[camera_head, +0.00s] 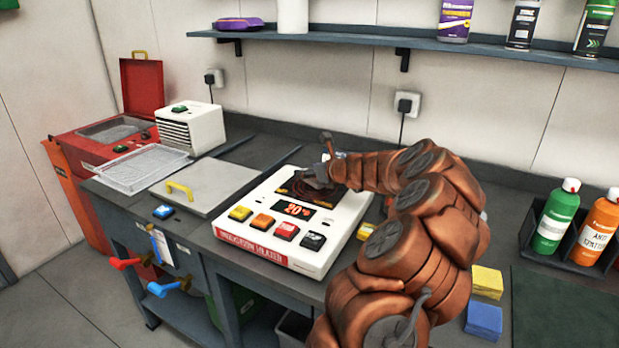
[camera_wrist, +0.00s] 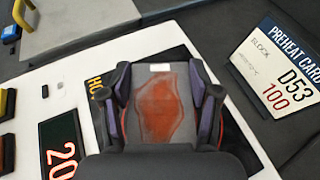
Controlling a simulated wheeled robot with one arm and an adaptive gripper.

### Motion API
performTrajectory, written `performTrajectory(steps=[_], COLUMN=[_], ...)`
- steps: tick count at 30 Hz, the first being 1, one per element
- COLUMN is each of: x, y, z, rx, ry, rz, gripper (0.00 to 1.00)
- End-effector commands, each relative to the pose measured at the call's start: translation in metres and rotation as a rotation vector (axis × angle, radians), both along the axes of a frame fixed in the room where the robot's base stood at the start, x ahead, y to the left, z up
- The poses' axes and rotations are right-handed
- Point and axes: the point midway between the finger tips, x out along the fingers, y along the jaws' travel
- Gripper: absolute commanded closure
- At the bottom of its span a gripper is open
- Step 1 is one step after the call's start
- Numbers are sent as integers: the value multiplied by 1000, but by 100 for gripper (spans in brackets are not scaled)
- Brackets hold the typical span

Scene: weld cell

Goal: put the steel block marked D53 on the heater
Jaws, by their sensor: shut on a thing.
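My gripper (camera_head: 318,176) is over the dark hot plate (camera_head: 290,188) of the white heater (camera_head: 342,238) on the bench. In the wrist view my gripper (camera_wrist: 158,92) is shut on a grey steel block (camera_wrist: 150,135) with a rust-red patch and a small pale label, too small to read. The hot plate shows around the block, but I cannot tell whether the block touches it. The heater's display (camera_head: 295,209) reads 20°. A preheat card (camera_wrist: 280,75) marked D53 and 100 lies to the right of the heater in the wrist view.
Left of the heater are a flat grey lid (camera_head: 207,184) with a yellow handle, a wire tray (camera_head: 143,167) and a white vented box (camera_head: 190,126). Yellow (camera_head: 487,281) and blue sponges (camera_head: 484,319) and a bottle rack lie right of my arm. A shelf (camera_head: 470,45) runs above.

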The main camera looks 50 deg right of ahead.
Motion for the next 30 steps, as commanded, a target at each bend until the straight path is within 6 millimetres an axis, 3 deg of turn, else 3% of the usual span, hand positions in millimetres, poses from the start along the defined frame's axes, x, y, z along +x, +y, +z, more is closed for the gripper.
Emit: performTrajectory(steps=[6, 17, 18, 25, 30], x=[0, 0, 0, 0, 0], y=[0, 0, 0, 0, 0], z=[-21, -24, -25, -25, -25], rx=[0, -2, -2, -1, -1], ry=[-1, -2, -2, -1, -1], rz=[0, -1, -1, 0, 0], gripper=[100, 100, 37, 13, 13])
